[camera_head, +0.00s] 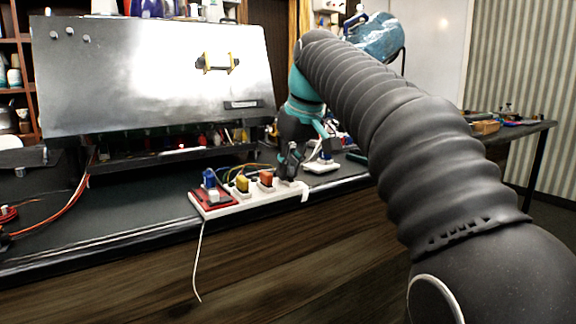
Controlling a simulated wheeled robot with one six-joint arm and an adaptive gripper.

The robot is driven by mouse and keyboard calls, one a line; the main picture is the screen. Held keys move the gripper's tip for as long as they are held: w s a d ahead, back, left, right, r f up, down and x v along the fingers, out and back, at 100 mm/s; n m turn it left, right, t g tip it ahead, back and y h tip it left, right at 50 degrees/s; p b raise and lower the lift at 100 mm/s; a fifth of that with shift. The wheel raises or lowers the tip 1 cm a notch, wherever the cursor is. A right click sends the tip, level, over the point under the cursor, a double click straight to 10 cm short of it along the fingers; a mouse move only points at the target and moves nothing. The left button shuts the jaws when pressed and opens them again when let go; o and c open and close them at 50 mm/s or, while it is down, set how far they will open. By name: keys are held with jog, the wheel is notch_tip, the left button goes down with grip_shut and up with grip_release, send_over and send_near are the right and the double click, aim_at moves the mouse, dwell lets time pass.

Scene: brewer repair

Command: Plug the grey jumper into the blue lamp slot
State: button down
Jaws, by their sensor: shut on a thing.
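My gripper (288,176) points down at the right end of a white strip (235,208) on the bench front. It is shut on a small grey piece, which looks like the grey jumper; the fingers hide most of it. A blue block (209,178) stands at the strip's left end on a red base, with a small pale block (213,195) in front of it. A yellow block (242,184) and an orange block (266,178) stand along the strip between the blue block and my gripper. The blue lamp slot itself is too small to make out.
A white piece with a blue part (321,163) lies right of my gripper. Coloured wires (228,172) run behind the strip. A large metal panel (150,75) stands behind. A white cable (198,265) hangs down the front.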

jog(key=shift+f, duration=0.65)
dwell(0.3)
jog(key=c, duration=1.1)
grip_release()
jog(key=shift+r, duration=0.35)
jog(key=shift+r, duration=0.25)
jog(key=shift+v, duration=5.6)
jog(key=shift+s, duration=0.1)
jog(key=shift+d, duration=0.15)
